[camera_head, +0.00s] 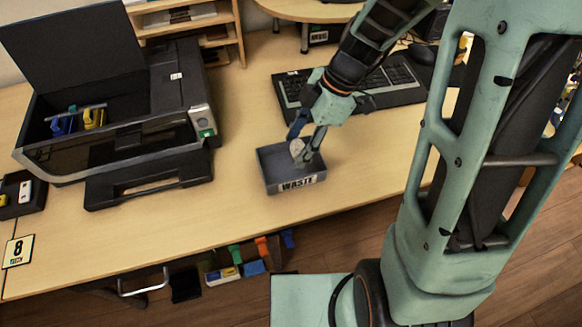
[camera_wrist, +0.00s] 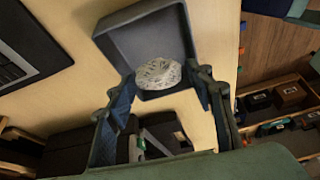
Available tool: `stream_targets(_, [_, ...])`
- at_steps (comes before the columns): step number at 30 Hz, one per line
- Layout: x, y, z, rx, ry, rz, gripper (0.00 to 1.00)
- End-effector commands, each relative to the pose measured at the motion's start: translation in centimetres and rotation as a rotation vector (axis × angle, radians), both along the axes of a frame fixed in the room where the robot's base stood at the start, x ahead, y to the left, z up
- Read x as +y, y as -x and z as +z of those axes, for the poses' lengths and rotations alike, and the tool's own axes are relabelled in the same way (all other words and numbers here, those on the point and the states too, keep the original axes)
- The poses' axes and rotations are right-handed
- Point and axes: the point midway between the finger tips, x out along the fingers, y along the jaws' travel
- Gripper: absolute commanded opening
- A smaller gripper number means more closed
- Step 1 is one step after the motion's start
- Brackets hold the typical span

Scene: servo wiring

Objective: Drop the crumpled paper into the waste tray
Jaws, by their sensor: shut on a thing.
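The waste tray (camera_head: 297,183) is a grey open box labelled WASTE, standing on the desk near its front edge. My gripper (camera_head: 304,148) points down over the tray's opening. It is shut on the crumpled paper (camera_head: 296,147), a pale wad. In the wrist view, my gripper (camera_wrist: 167,78) has the white, dark-marked paper (camera_wrist: 158,73) between its fingertips. The tray (camera_wrist: 143,40) lies behind the paper there, and the paper overlaps its near side. I cannot tell whether the paper touches the tray floor.
An open black printer (camera_head: 130,110) with blue and yellow parts inside stands at left. A keyboard (camera_head: 385,82) lies behind the tray to the right. A wooden shelf (camera_head: 190,25) stands at the back. The desk (camera_head: 235,120) between printer and tray is clear.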

Motion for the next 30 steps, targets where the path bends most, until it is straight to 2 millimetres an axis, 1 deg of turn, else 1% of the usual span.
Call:
stream_targets(1, [0.0, 0.0, -1.1, 0.002, -0.001, 0.001, 0.39])
stream_targets(6, [0.0, 0.0, -2.5, 0.000, 0.000, -0.001, 0.39])
stream_targets(9, [0.0, 0.0, -2.8, 0.000, 0.000, 0.000, 0.39])
stream_targets(15, [0.0, 0.0, -2.7, 0.000, 0.000, 0.000, 0.39])
stream_targets(16, [0.0, 0.0, -2.7, 0.000, 0.000, 0.000, 0.49])
stream_targets(21, [0.0, 0.0, -2.7, 0.000, 0.000, 0.000, 0.68])
stream_targets(30, [0.0, 0.0, -2.7, 0.000, 0.000, 0.000, 0.69])
